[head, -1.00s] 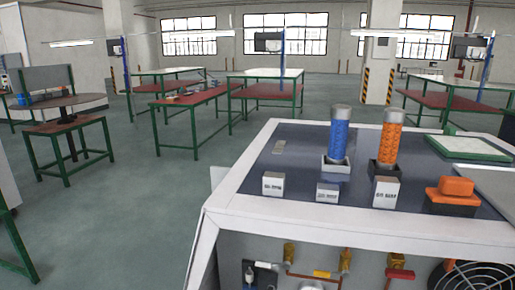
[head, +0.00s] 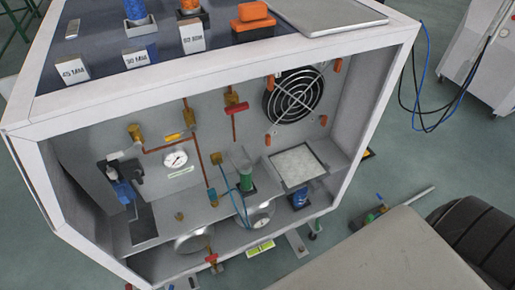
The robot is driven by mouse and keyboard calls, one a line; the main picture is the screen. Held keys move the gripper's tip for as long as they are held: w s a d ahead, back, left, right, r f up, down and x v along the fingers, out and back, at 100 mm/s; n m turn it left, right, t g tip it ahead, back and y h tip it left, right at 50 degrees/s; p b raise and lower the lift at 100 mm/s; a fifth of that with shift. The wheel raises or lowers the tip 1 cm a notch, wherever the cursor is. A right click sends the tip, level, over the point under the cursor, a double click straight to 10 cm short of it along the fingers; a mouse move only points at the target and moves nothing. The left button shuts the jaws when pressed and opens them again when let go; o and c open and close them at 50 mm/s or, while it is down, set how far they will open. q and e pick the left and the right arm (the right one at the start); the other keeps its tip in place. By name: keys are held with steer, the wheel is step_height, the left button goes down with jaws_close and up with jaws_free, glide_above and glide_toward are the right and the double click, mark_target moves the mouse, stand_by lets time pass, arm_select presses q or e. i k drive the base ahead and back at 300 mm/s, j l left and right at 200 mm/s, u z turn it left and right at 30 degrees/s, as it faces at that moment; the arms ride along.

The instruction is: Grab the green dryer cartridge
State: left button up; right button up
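A small upright cylinder with a pale top and a green lower part (head: 243,172) stands inside the open front of the white gas generator cabinet (head: 225,45). It looks like the green dryer cartridge. It stands on the grey inner shelf, right of the gauge, with a thin blue tube beside it. Its lower end is too small to make out clearly. Neither of my grippers is in view.
A round gauge (head: 176,159), copper pipes with brass fittings and a fan (head: 297,95) are on the cabinet's inner back wall. A blue-based cylinder (head: 299,198) stands to the cartridge's right. Label blocks (head: 192,37) stand on the cabinet top. Cables (head: 425,100) hang at right.

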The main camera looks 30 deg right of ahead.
mark_target(246, 166)
steer(key=z, duration=0.75)
steer(key=l+z, duration=0.2)
steer(key=l, duration=0.4)
steer(key=i+l+z, duration=0.2)
steer(key=l, duration=0.35)
steer(key=k, duration=0.1)
